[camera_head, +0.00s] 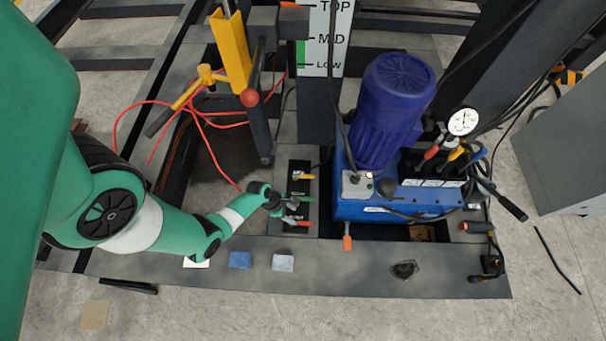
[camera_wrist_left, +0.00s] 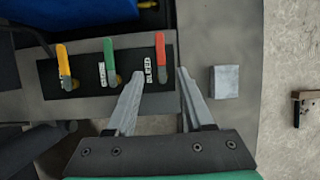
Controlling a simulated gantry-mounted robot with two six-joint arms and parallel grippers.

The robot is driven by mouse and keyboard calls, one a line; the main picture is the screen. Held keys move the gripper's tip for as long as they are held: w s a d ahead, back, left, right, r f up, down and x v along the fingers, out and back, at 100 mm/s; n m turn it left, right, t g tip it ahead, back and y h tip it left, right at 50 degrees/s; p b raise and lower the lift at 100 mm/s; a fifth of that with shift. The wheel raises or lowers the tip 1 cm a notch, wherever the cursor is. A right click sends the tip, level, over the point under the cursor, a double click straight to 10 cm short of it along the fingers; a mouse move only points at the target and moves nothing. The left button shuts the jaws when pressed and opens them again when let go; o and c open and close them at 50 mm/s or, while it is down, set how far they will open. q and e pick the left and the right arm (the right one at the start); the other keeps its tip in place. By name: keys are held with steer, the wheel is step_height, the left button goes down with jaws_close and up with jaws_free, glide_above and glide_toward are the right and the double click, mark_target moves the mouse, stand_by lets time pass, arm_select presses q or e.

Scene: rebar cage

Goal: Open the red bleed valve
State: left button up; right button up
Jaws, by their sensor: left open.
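The red bleed valve handle (camera_wrist_left: 160,48) stands at the right end of a black valve panel (camera_wrist_left: 90,95) in the left wrist view, beside a BLEED label. It also shows in the head view (camera_head: 299,223), at the panel's near end. A green handle (camera_wrist_left: 109,55) and a yellow handle (camera_wrist_left: 64,60) are on the same panel. My left gripper (camera_wrist_left: 160,74) is open, its two fingers pointing toward the panel. In the wrist view the red handle's lower end lies between the fingertips; I cannot tell whether they touch it. My right gripper is not in view.
A blue hydraulic unit (camera_head: 385,120) stands right of the panel. Red hoses (camera_head: 205,120) and a yellow lever assembly (camera_head: 231,55) lie behind my left arm. Small pads, one blue (camera_head: 240,260) and one grey (camera_head: 283,263), lie on the dark front beam (camera_head: 330,275).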

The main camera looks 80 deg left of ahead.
mark_target(305, 223)
arm_select(q)
steer(key=b+x, duration=0.8)
steer(key=x, duration=0.3)
steer(key=shift+f+b, duration=0.2)
steer(key=shift+b, duration=0.1)
steer(key=shift+r, duration=0.1)
jaws_close()
stand_by(0.7)
